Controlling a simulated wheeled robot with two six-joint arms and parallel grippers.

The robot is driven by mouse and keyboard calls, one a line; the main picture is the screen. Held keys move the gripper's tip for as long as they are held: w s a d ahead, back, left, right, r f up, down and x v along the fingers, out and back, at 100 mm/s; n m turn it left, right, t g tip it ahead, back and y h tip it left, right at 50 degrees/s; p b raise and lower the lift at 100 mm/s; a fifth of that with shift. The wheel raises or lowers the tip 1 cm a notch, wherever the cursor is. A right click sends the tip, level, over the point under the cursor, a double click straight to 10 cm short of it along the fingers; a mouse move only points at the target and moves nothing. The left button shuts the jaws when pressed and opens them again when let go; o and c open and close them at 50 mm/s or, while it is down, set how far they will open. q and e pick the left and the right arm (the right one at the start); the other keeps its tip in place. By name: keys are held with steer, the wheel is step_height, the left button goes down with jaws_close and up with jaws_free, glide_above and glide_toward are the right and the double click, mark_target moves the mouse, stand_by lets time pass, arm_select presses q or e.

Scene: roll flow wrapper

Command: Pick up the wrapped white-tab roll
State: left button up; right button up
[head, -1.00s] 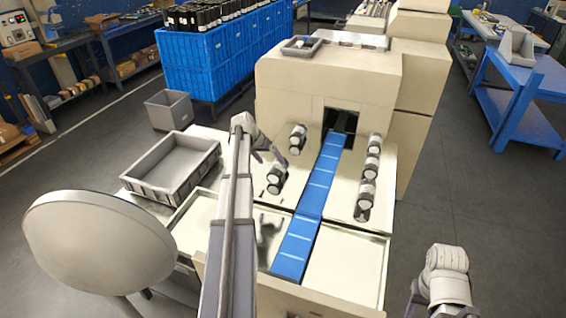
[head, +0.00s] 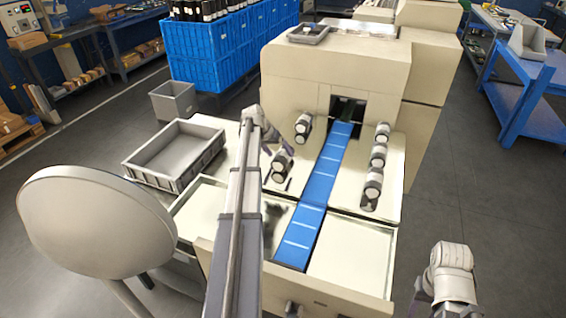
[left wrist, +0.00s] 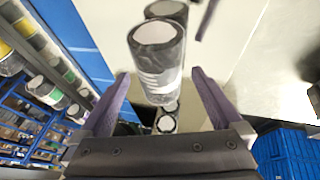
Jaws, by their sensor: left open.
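Dark wrapped rolls with white ends lie left of the blue conveyor (head: 318,190). One roll (head: 303,127) lies farther back, and a close group (head: 281,165) lies nearer. My left gripper (head: 272,150) is at the near group, partly covered by its own arm. In the left wrist view, the open fingers (left wrist: 158,88) stand either side of a dark roll (left wrist: 156,60) with a white end and a pale band. Its contact with the fingers is unclear. I cannot tell which roll has the white tab. My right arm shows at lower right; its gripper (head: 416,293) is mostly hidden.
Several more rolls (head: 376,168) stand in a row right of the conveyor. The cream machine (head: 330,75) rises behind. A grey tray (head: 175,153) stands at left. The front right panel (head: 350,255) is bare.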

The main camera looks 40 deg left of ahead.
mark_target(280, 154)
arm_select(q)
steer(key=b+x, duration=0.1)
steer(key=x, duration=0.2)
steer(key=shift+b, duration=0.4)
arm_select(e)
step_height(280, 154, down, 3)
steer(key=shift+r, duration=0.2)
arm_select(q)
steer(key=shift+r, duration=0.1)
steer(key=shift+c, duration=0.4)
jaws_close()
